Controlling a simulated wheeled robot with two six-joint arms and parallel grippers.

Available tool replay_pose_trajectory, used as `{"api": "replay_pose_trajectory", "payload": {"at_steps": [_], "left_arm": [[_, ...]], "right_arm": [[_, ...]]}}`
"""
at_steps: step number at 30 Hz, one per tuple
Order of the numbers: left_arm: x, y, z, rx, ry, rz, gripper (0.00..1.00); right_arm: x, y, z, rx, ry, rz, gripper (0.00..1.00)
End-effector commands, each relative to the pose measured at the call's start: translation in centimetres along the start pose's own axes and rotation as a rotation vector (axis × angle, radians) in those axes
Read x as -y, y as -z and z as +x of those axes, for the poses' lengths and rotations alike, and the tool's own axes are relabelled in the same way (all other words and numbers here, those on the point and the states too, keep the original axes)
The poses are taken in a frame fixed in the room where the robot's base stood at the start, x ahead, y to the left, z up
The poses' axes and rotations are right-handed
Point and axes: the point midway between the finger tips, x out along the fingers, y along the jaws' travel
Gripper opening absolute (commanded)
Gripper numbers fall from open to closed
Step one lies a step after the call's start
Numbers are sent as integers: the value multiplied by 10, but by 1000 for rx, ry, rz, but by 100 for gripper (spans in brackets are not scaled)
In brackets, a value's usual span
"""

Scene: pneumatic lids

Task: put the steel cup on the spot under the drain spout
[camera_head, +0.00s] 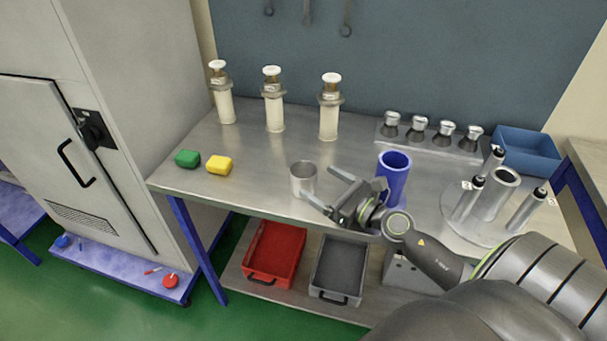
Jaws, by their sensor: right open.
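The steel cup (303,180) stands upright on the steel bench, near its front edge and left of the right gripper. My right gripper (323,187) is open and empty. Its two fingers point left toward the cup, with the fingertips close to the cup's right side; I cannot tell if they touch it. I cannot clearly make out a drain spout or a marked spot. My left gripper is not in view.
Cream cylinders with white caps (274,105) stand at the back. A blue tube (393,180) stands right, close to my gripper. Red (273,252) and grey (340,268) bins sit below.

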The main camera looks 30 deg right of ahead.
Motion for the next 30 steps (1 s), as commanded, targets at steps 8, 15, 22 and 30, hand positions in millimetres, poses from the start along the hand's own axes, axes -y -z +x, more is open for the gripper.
{"api": "replay_pose_trajectory", "payload": {"at_steps": [8, 15, 22, 30], "left_arm": [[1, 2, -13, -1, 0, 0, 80], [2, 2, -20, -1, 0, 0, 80], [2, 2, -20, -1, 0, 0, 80], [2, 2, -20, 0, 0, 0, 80]], "right_arm": [[-3, -1, 23, 2, 1, 4, 84], [-4, 3, 52, 0, 1, 0, 84], [-5, 4, 56, -1, 0, -1, 84], [-4, 4, 55, -1, 0, 0, 56]]}}
